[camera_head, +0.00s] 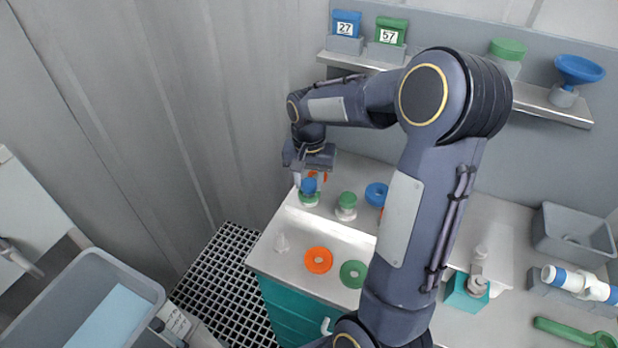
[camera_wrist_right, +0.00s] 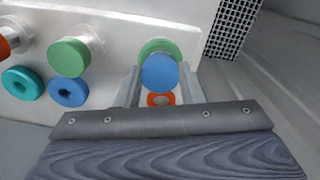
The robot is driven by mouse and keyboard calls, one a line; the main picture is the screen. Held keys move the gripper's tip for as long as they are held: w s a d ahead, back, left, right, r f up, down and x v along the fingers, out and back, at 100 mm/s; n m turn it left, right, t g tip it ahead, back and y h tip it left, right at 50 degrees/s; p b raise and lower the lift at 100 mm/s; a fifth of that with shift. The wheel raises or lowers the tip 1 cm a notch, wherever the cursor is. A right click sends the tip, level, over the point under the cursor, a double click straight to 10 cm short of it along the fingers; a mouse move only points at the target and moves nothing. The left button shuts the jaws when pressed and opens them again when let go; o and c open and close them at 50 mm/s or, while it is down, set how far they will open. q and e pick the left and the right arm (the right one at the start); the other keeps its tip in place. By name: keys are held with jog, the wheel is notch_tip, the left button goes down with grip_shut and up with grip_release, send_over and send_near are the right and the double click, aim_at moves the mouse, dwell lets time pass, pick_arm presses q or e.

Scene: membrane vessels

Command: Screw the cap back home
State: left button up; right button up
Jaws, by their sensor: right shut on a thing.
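My right gripper (camera_head: 308,178) reaches to the left end of the bench, fingers pointing down. It is shut on a blue cap (camera_head: 308,186), whose round top shows between the two fingers in the wrist view (camera_wrist_right: 159,72). A green round part (camera_head: 309,199) lies directly under the blue cap in the head view. It shows behind the cap in the wrist view (camera_wrist_right: 160,47). I cannot tell whether cap and green part are seated together. My left gripper is not in view.
A green-capped vessel (camera_head: 346,201) stands close to the right of the gripper, with a blue ring (camera_head: 376,194) beyond. An orange ring (camera_head: 318,260) and a green ring (camera_head: 353,274) lie at the front. A shelf (camera_head: 365,58) runs along the back wall.

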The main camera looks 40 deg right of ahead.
jog(key=m, duration=0.5)
jog(key=m+p, duration=0.1)
jog(key=m, duration=0.4)
jog(key=shift+m, duration=0.3)
jog(key=m+p, duration=0.1)
jog(key=m, duration=0.3)
jog(key=m+p, duration=0.1)
jog(key=m, duration=0.2)
jog(key=shift+r+m+p, duration=0.1)
jog(key=shift+m+p, duration=0.3)
jog(key=shift+f+m, duration=0.25)
jog(key=shift+m, duration=0.55)
jog(key=o, duration=1)
jog(key=shift+o, duration=0.2)
